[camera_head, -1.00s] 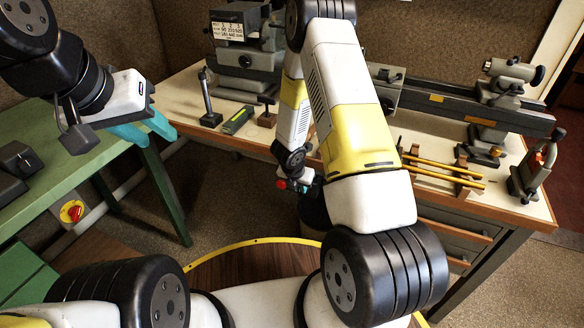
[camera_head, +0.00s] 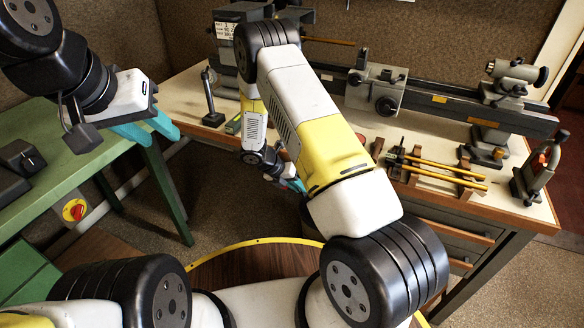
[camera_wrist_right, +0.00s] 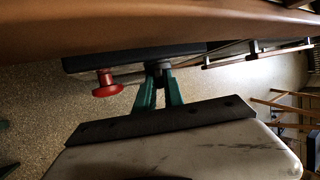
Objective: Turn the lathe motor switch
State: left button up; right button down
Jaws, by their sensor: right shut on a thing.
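In the right wrist view, a dark switch box (camera_wrist_right: 130,59) sits along the bench's edge, with a red mushroom button (camera_wrist_right: 107,84) and a small dark knob (camera_wrist_right: 158,68). My right gripper (camera_wrist_right: 159,82) has its two teal fingers around that knob, to the right of the red button; the fingers partly hide the knob. In the head view my right gripper (camera_head: 293,183) is at the lathe bench's front edge, partly behind my own arm. My left gripper (camera_head: 156,134) is open and empty beside the green bench, its teal fingers apart.
The lathe (camera_head: 430,92) stands on the pale-topped bench (camera_head: 420,131). Brass rods (camera_head: 440,170) lie on a rack near its front edge.

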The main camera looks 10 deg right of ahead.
jog(key=shift+w+a+f+g+h, duration=0.2)
jog(key=shift+g+h, duration=0.3)
jog(key=shift+h, duration=0.4)
jog(key=c, duration=1.4)
grip_release()
jog(key=shift+c, duration=0.2)
jog(key=shift+a+r, duration=0.1)
jog(key=v, duration=0.7)
jog(key=shift+a+r, duration=0.2)
jog(key=shift+a, duration=0.05)
